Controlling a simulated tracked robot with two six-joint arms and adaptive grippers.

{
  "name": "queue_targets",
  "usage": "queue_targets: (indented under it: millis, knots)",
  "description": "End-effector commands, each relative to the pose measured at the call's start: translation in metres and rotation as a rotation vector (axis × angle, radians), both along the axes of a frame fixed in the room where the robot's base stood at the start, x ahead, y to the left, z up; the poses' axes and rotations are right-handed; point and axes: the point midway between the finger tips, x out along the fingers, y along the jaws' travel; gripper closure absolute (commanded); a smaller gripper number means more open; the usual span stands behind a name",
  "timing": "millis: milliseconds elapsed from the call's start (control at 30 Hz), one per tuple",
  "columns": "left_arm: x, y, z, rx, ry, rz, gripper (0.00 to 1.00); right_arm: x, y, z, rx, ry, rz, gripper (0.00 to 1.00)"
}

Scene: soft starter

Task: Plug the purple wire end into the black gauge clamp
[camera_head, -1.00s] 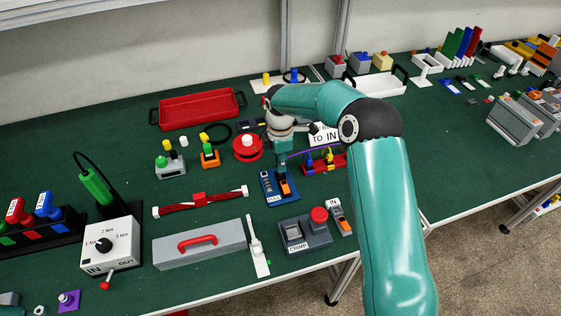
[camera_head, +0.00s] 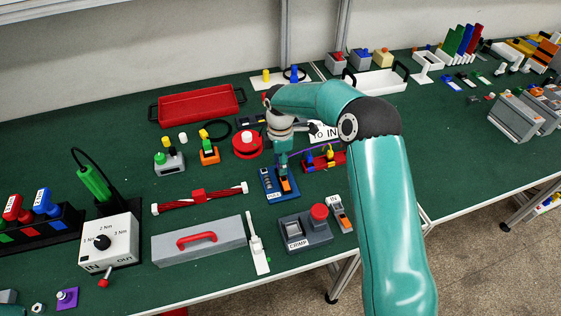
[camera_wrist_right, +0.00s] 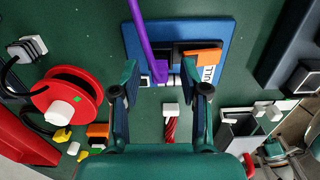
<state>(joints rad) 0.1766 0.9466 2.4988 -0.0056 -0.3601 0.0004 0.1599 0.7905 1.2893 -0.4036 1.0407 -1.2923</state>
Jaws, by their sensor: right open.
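A blue board (camera_head: 268,187) marked PULL lies on the green table, with an orange lever on it. In the right wrist view the board (camera_wrist_right: 228,32) carries a black clamp body (camera_wrist_right: 180,58) beside the orange lever (camera_wrist_right: 200,57). The purple wire (camera_wrist_right: 143,45) runs down from the top edge, across the board, to its near edge between my fingers. Its end lies at or beside the clamp; I cannot tell whether it is inserted. My right gripper (camera_wrist_right: 160,78) is open, with a finger on each side of the wire end. My left gripper is out of view.
A red block with blue and yellow plugs (camera_head: 325,162) stands just right of the board. A red spool (camera_head: 247,145) is to its left. A crimp station (camera_head: 305,232) and a grey box (camera_head: 198,245) are nearer the front edge. A red tray (camera_head: 198,107) lies behind.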

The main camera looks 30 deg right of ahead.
Motion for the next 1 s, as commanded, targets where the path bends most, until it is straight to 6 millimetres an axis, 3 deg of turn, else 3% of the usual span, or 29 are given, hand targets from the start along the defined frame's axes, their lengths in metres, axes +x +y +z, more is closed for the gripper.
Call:
queue_targets:
  millis: [267, 700, 1000]
  knots:
    - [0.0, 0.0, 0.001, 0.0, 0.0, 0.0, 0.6, 0.001, 0.0, 0.023, 0.0, -0.004, 0.0, 0.55]
    - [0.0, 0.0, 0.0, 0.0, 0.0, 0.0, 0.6, 0.001, 0.0, 0.103, 0.001, -0.002, 0.0, 0.55]
    - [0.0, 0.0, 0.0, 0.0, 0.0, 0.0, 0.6, 0.001, 0.0, 0.119, 0.0, 0.0, 0.0, 0.55]
